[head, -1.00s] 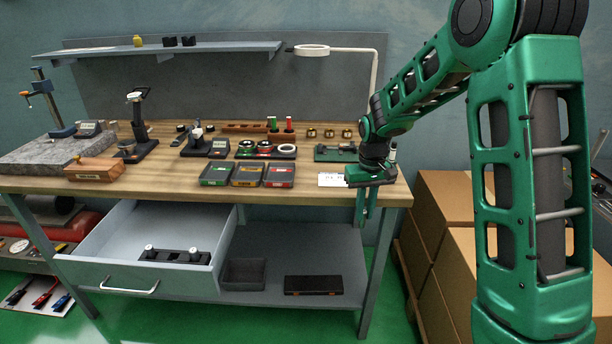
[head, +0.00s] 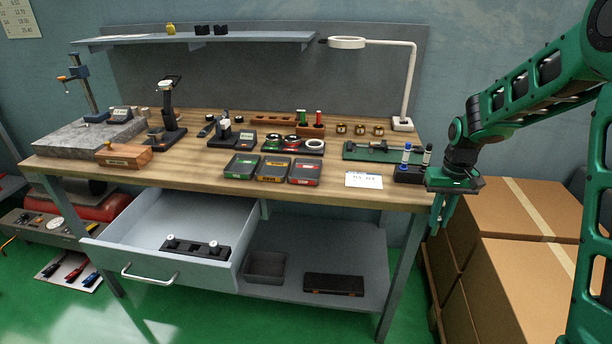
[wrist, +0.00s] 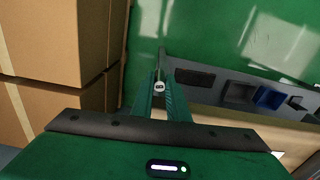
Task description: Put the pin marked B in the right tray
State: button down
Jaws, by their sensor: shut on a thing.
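My gripper (head: 443,213) hangs pointing down just off the front right corner of the bench. In the wrist view its fingers (wrist: 159,92) are closed on a small pin (wrist: 159,87) with a pale round end. A dark mark shows on that end, too small to read. In the head view the pin cannot be made out. Three small dark trays sit side by side on the bench: one with a green label (head: 240,167), one with a yellow label (head: 272,170) and, rightmost, one with a red label (head: 304,172). No pin is discernible in them.
The open drawer (head: 133,272) holds a black rack (head: 195,248) with two white-topped pieces. Cardboard boxes (head: 520,215) are close at right. The bench front edge is clear.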

aim_at(306, 173)
jog(key=u, duration=0.05)
jog(key=k, duration=1)
jog(key=u, duration=0.45)
jog(key=i, duration=1)
